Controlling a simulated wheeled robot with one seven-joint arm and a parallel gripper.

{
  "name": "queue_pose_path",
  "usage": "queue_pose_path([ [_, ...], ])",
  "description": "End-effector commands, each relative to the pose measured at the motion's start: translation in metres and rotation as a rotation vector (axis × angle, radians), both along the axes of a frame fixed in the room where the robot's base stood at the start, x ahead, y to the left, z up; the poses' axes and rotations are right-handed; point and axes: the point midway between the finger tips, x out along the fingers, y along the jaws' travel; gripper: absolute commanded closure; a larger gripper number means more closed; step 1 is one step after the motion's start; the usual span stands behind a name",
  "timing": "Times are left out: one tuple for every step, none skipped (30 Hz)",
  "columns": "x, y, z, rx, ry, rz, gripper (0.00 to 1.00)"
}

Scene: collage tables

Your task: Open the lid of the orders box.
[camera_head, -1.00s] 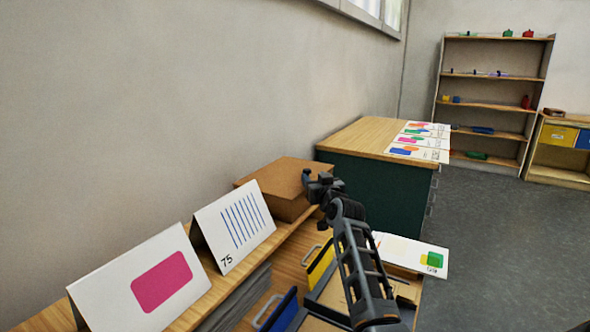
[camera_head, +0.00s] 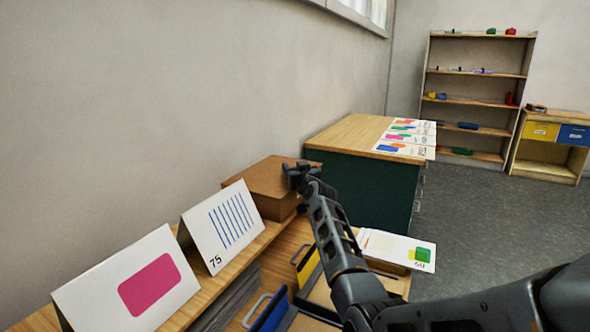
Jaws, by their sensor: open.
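The orders box appears to be the brown box (camera_head: 262,183) on the raised shelf against the wall, right of the two tent cards. Its flat lid is down. My gripper (camera_head: 291,170) is at the right end of the box, at about lid height. The gripper hides part of the box's right edge. Its fingers are small and dark, and I cannot tell whether they touch the lid. Nothing shows held between them.
A card with a pink shape (camera_head: 125,285) and a striped card marked 75 (camera_head: 218,226) stand left of the box. A blue (camera_head: 268,312) and a yellow (camera_head: 307,267) handled piece sit below. A dark green cabinet (camera_head: 372,186) stands behind. Grey floor (camera_head: 480,215) is open at right.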

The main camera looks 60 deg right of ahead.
Motion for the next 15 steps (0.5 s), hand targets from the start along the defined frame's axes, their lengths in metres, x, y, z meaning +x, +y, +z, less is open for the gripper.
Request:
queue_pose_path([
  [-0.0001,0.0001,0.0,0.0,0.0,0.0,0.51],
  [-0.0001,0.0001,0.0,0.0,0.0,0.0,0.51],
  [-0.0001,0.0001,0.0,0.0,0.0,0.0,0.53],
  [-0.0002,0.0001,-0.0001,0.0,0.0,0.0,0.56],
  [-0.0002,0.0001,0.0,0.0,0.0,0.0,0.58],
  [-0.0002,0.0001,-0.0001,0.0,0.0,0.0,0.62],
  [-0.0002,0.0001,-0.0001,0.0,0.0,0.0,0.65],
  [-0.0002,0.0001,-0.0001,0.0,0.0,0.0,0.68],
  [-0.0002,0.0001,-0.0001,0.0,0.0,0.0,0.72],
  [-0.0002,0.0001,-0.0001,0.0,0.0,0.0,0.75],
  [-0.0002,0.0001,-0.0001,0.0,0.0,0.0,0.78],
  [-0.0003,0.0001,-0.0001,0.0,0.0,0.0,0.81],
  [-0.0003,0.0001,0.0,0.0,0.0,0.0,0.84],
  [-0.0003,0.0001,0.0,0.0,0.0,0.0,0.87],
  [-0.0003,0.0001,0.0,0.0,0.0,0.0,0.91],
])
